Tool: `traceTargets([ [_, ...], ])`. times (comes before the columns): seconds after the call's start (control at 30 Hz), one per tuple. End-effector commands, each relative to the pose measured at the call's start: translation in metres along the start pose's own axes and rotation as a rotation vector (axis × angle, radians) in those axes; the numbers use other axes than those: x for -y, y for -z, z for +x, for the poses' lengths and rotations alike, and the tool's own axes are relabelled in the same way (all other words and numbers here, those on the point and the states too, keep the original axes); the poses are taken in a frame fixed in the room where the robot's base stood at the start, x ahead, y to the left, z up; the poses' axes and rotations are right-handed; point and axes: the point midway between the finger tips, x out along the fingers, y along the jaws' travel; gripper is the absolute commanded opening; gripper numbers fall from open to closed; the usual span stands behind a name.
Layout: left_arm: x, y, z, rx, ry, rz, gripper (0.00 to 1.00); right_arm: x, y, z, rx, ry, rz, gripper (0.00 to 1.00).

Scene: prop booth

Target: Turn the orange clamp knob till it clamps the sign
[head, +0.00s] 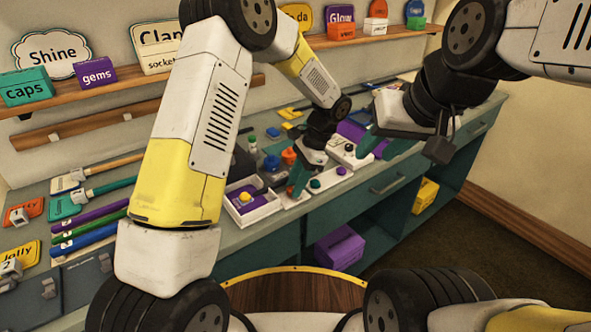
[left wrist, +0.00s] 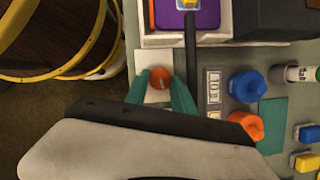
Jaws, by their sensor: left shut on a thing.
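The orange clamp knob (left wrist: 160,78) sits on a small white plate (left wrist: 152,94) at the bench's front edge in the left wrist view. My left gripper (left wrist: 164,80) has its teal fingers on either side of the knob and is shut on it. In the head view, my left gripper (head: 297,180) reaches down to the bench front and mostly hides this knob.
A white tray with a purple inside (head: 236,211) stands left of my left gripper. A blue knob (left wrist: 247,87) and a larger orange piece (left wrist: 245,125) lie further back. Signs, including a "Shine" sign (head: 52,52), stand on the wall shelf.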

Motion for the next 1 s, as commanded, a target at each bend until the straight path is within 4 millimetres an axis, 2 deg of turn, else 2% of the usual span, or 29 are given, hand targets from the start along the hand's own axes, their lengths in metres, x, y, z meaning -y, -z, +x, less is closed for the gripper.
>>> traceTargets([
  [0.17, 0.0, 0.001, 0.0, -0.001, 0.001, 0.001, 0.0, 0.0, 0.0, 0.0, 0.0, 0.0, 0.0, 0.36],
  [0.2, 0.0, 0.001, 0.0, -0.001, 0.001, 0.001, 0.36, 0.0, 0.0, 0.0, 0.0, 0.0, 0.0, 0.36],
  [0.3, 0.0, 0.0, 0.0, -0.001, 0.001, 0.0, 0.52, 0.0, 0.0, 0.0, 0.0, 0.0, 0.0, 0.36],
  [0.67, 0.0, 0.0, -0.004, -0.001, 0.001, -0.001, 0.52, 0.0, 0.0, 0.0, 0.0, 0.0, 0.0, 0.36],
  [1.0, 0.001, 0.001, -0.058, -0.003, 0.003, 0.0, 0.52, 0.0, 0.0, 0.0, 0.0, 0.0, 0.0, 0.36],
])
